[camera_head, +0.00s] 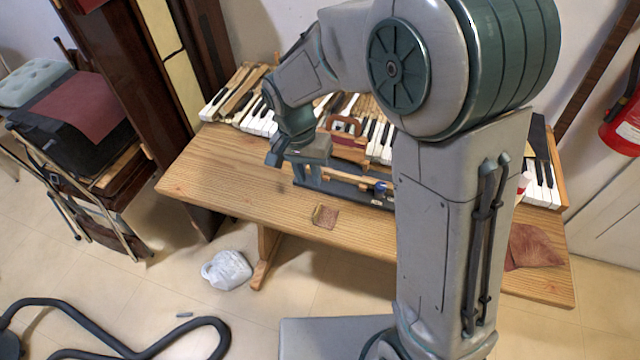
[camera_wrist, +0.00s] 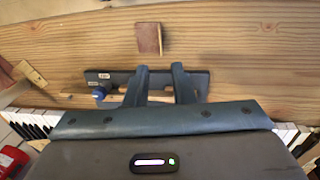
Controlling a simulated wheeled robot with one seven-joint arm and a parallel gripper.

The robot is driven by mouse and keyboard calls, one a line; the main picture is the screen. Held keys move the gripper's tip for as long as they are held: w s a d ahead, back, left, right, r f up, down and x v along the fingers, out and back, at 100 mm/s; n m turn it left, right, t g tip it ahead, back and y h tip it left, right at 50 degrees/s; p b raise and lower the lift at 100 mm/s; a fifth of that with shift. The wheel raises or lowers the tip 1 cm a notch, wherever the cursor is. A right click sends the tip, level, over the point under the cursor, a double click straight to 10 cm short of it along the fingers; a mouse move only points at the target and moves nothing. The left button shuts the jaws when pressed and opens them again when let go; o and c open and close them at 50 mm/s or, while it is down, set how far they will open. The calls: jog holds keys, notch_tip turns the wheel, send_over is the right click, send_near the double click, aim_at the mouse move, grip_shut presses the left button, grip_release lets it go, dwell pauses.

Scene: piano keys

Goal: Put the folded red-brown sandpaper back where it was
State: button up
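A small folded red-brown sandpaper (camera_head: 325,216) lies on bare wood near the front edge of the table (camera_head: 215,175). It also shows in the wrist view (camera_wrist: 149,38), beyond my fingertips and apart from them. My gripper (camera_head: 279,158) is above the table at the left end of a dark tool tray (camera_head: 345,186). In the wrist view, my gripper (camera_wrist: 160,70) has its two fingers apart with nothing held between them. The tray (camera_wrist: 203,77) shows behind the fingers, which hide part of it.
Piano keys (camera_head: 262,122) line the back of the table, and a wooden-handled tool (camera_head: 348,140) stands behind the tray. A larger red-brown sheet (camera_head: 533,247) lies at the right end. My arm hides part of the table. The front left tabletop is clear.

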jog(key=s+d+r+n+t, duration=0.1)
jog(key=s+d+r+n, duration=0.1)
jog(key=s+d+r, duration=0.2)
jog(key=s+d+r+n+t+y, duration=0.1)
jog(key=s+d+r+t, duration=0.1)
jog(key=s+d+r, duration=0.3)
jog(key=s+d, duration=0.4)
jog(key=d, duration=0.3)
jog(key=shift+s+n+y, duration=0.25)
jog(key=shift+n+y, duration=0.05)
jog(key=shift+n, duration=0.1)
jog(key=shift+a+r, duration=0.1)
jog(key=shift+a, duration=0.05)
dwell(0.5)
